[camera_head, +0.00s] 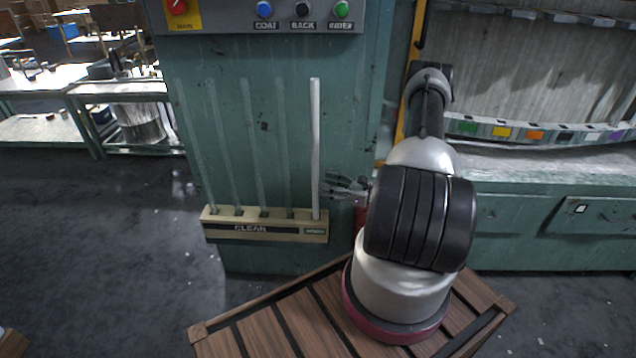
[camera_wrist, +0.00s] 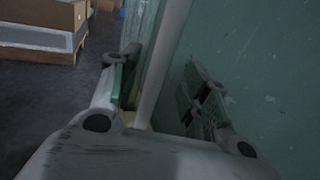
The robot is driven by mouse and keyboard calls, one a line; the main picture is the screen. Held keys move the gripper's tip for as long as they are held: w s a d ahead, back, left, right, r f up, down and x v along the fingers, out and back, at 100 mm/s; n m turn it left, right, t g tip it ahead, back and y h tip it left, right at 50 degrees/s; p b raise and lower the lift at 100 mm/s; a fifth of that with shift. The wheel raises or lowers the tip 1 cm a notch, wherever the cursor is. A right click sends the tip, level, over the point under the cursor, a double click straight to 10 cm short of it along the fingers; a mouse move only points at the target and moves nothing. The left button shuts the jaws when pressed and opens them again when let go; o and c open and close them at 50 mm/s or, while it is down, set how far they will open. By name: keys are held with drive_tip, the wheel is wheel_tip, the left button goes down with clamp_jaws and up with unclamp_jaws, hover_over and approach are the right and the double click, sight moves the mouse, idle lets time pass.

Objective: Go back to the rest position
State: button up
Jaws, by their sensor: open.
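My gripper (camera_head: 340,186) is open beside the right-hand end of the wooden rack (camera_head: 266,236) marked CLEAN. A white tube (camera_head: 315,150) stands upright in the rack's last slot at the right. In the wrist view, the white tube (camera_wrist: 163,65) runs between the two open fingers (camera_wrist: 160,95). Whether either finger touches it I cannot tell. Several clear glass tubes (camera_head: 250,150) stand in the other slots, to the left of the white one. My arm reaches left from the right side of the head view.
A green cabinet (camera_head: 215,55) stands right behind the rack, with COAT, BACK and INDEX buttons (camera_head: 303,9) above. A green machine (camera_head: 540,200) with coloured tabs is at right. A slatted wooden platform (camera_head: 290,320) is below. Open floor (camera_head: 100,230) lies at left, shelves beyond.

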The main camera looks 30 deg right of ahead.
drive_tip(key=v, duration=0.7)
drive_tip(key=s+a+f+n+g+y, duration=0.2)
drive_tip(key=s+a+f+g, duration=0.15)
drive_tip(key=s, duration=0.25)
drive_tip(key=s+a+r+n+g, duration=0.3)
drive_tip(key=s+r+n+g, duration=0.4)
drive_tip(key=s+r+g, duration=0.15)
drive_tip(key=s+r+n+g+h, duration=0.25)
drive_tip(key=r+n+h, duration=0.35)
drive_tip(key=r, duration=0.6)
drive_tip(key=s+r+n+g+h, duration=0.2)
drive_tip(key=s+r+n+h, duration=0.15)
drive_tip(key=r+n, duration=0.55)
drive_tip(key=a+r+n+t+h, duration=0.1)
drive_tip(key=a+r+n+t, duration=0.1)
drive_tip(key=r, duration=0.5)
drive_tip(key=a+r+n+t+h, duration=0.2)
drive_tip(key=a+r+t, duration=0.2)
drive_tip(key=a+r, duration=0.2)
wheel_tip(320, 180, up, 2)
drive_tip(key=shift+s+r+n, duration=0.1)
drive_tip(key=shift+s+n, duration=0.2)
drive_tip(key=shift+s, duration=0.15)
